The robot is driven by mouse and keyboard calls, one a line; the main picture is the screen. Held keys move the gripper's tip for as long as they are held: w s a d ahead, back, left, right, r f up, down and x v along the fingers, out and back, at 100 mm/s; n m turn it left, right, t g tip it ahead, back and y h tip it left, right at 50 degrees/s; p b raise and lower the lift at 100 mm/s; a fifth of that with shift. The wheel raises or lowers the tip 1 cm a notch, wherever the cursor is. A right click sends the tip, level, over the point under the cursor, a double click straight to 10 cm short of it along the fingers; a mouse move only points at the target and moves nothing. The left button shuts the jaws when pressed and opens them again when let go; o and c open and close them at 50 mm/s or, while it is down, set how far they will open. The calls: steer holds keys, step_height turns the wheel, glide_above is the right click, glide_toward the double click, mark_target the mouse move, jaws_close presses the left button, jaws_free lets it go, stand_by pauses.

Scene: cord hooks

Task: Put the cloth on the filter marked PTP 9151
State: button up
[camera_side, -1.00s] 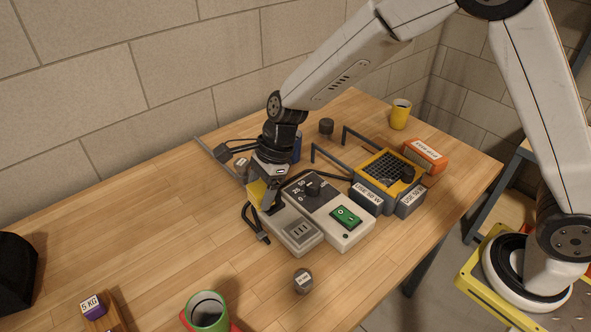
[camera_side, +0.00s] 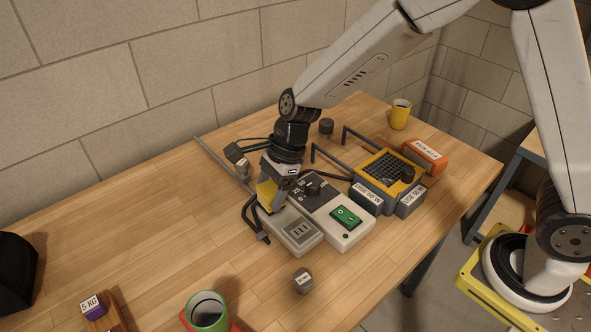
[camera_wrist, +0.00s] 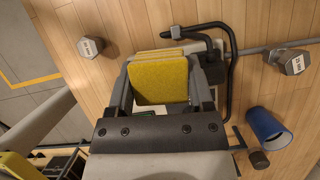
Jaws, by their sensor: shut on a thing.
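A yellow folded cloth (camera_wrist: 161,80) is between the two fingers in the wrist view, with more yellow layers at its upper edge. My gripper (camera_side: 268,205) is shut on the cloth, which also shows in the side view (camera_side: 267,193). The gripper is low over the back left end of a grey slotted unit (camera_side: 299,229); whether it touches cannot be told. I cannot read PTP 9151 on any label. Labelled grey blocks (camera_side: 367,199) sit in front of a yellow-framed grid unit (camera_side: 381,171), right of my gripper. An orange labelled block (camera_side: 426,155) is beyond it.
A control box with a green switch (camera_side: 345,217) is close right of the gripper. Black cables (camera_side: 250,218) and a long bar (camera_side: 215,158) lie at left and behind. A blue cup (camera_wrist: 268,126) is nearby.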

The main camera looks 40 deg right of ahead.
steer(key=shift+d, duration=0.15)
steer(key=s+d+r+m+t, duration=0.1)
steer(key=d+m, duration=0.2)
steer(key=d, duration=0.5)
steer(key=d+r+m+t+h, duration=0.1)
steer(key=d+m, duration=0.1)
steer(key=d, duration=0.6)
steer(key=s+d+r+m+t, duration=0.1)
steer(key=d+r+m, duration=0.15)
steer(key=d, duration=0.55)
steer(key=s+d+r+m+t+h, duration=0.1)
steer(key=s+d+m+h, duration=0.2)
steer(key=s+d+m, duration=0.6)
steer(key=s+d, duration=0.7)
steer(key=d, duration=0.1)
steer(key=shift+s+d+r+h, duration=0.15)
steer(key=shift+s+h, duration=0.1)
steer(key=shift+h, duration=0.05)
steer(key=shift+w+d, duration=0.1)
glide_above(427, 151)
steer(key=f, duration=0.8)
steer(key=shift+s+a+f, duration=0.25)
steer(key=shift+a+f, duration=0.05)
steer(key=shift+w+d+f, duration=0.2)
steer(key=shift+w+f, duration=0.05)
steer(key=shift+f, duration=0.1)
